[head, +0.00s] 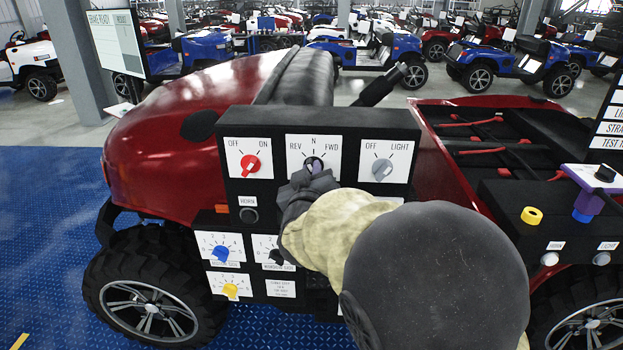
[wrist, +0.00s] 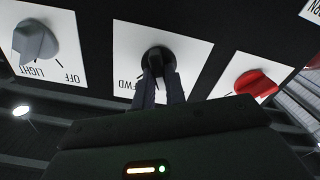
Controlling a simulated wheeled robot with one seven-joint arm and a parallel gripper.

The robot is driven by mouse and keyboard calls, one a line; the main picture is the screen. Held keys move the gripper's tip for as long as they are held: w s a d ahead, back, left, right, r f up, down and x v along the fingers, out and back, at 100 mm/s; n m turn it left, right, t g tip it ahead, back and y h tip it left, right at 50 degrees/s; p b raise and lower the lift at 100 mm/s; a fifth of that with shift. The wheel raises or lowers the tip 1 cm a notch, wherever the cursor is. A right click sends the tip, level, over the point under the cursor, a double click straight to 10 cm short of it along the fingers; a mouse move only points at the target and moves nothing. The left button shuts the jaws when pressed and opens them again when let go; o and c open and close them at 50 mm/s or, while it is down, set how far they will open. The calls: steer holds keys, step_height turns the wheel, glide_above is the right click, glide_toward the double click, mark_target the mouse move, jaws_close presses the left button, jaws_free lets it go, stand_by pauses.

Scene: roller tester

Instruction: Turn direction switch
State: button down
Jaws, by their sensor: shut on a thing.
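The direction switch (head: 314,163) is a dark knob on a white plate marked REV, N and FWD, at the top middle of the black control panel. My gripper (head: 312,172) reaches up to it from below and covers the lower part of the plate. In the wrist view, the direction switch (wrist: 157,59) is a black knob, and the two fingers of my gripper (wrist: 160,82) are closed around it. The exact pointing of the knob is hard to tell, since the fingers hide part of it.
A red OFF/ON knob (head: 250,165) is to the left and a grey OFF/LIGHT knob (head: 382,168) to the right. Below are a horn button (head: 248,215), a blue knob (head: 221,253) and a yellow knob (head: 230,290). A red vehicle (head: 170,130) stands behind the panel.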

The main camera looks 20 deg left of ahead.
steer(key=shift+d+m+b, duration=0.15)
steer(key=shift+m+b, duration=1.85)
steer(key=shift+m, duration=0.4)
steer(key=c, duration=1.4)
jaws_free()
steer(key=shift+c, duration=0.2)
steer(key=b+v, duration=0.3)
steer(key=v, duration=1.4)
steer(key=shift+s, duration=0.15)
